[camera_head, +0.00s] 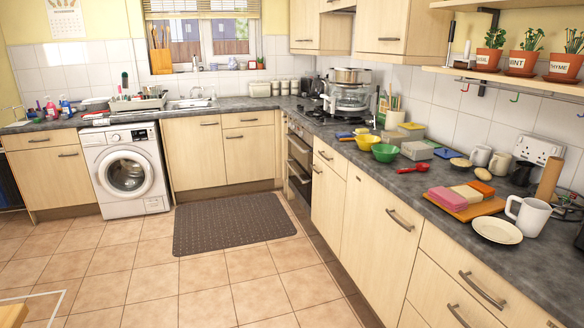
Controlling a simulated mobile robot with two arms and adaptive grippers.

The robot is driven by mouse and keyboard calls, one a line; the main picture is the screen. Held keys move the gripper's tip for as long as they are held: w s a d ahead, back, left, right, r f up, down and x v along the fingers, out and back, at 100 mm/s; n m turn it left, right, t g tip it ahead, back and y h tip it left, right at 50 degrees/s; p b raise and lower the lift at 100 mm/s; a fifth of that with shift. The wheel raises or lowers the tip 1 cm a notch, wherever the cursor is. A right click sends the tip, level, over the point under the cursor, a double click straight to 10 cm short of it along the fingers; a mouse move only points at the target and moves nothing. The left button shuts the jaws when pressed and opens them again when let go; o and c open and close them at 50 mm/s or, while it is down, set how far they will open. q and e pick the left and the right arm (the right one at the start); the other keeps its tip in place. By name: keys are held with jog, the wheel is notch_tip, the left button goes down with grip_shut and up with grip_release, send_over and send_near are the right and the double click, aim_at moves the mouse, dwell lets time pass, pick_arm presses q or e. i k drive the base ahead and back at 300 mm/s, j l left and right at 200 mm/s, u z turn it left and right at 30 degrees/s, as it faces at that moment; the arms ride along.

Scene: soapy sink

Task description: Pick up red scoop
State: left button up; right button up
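A small red scoop (413,168) with a handle lies on the dark right-hand countertop (395,183). It is in front of the green bowl and to the left of the coloured sponges. Nothing touches it that I can make out. Neither of my grippers shows in the head view.
A green bowl (385,153) and a yellow bowl (366,142) stand behind the scoop. Pink sponges (447,198), a white plate (496,230) and a white mug (529,215) stand to the right. A grey mat (233,223) lies on the otherwise clear tiled floor.

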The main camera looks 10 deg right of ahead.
aim_at(422, 167)
jog(key=i+z, duration=0.35)
jog(key=i+j+z, duration=0.15)
jog(key=i+z, duration=0.2)
jog(key=i+j+z, duration=0.3)
jog(key=i+l, duration=0.05)
jog(key=l, duration=0.05)
